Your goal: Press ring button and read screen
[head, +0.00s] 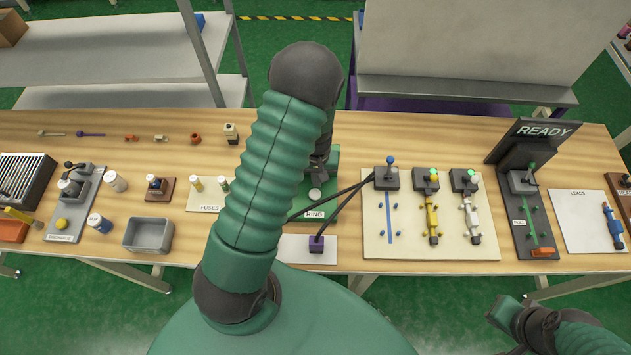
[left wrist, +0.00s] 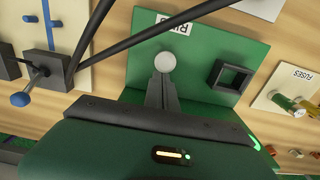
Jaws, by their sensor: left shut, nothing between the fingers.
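The ring button is a white round knob (head: 315,194) on a green panel (head: 326,207) labelled RING, at the middle of the bench. In the left wrist view the white knob (left wrist: 164,62) shows right at the tips of my left gripper (left wrist: 162,84). The fingers are shut and empty and point at the knob; I cannot tell if they touch it. In the head view my left gripper (head: 318,178) is partly hidden behind my arm. The dark screen (head: 544,131) at the right reads READY. My right gripper (head: 508,312) is at the lower right, away from the bench, its fingers unclear.
Black cables run from a purple block (head: 316,243) to a cream board (head: 375,245) with several columns. A FUSES card (head: 207,205) lies left of the green panel. A grey tray (head: 148,236) and white-capped jars stand further left. A LEADS board (head: 577,232) is at the right.

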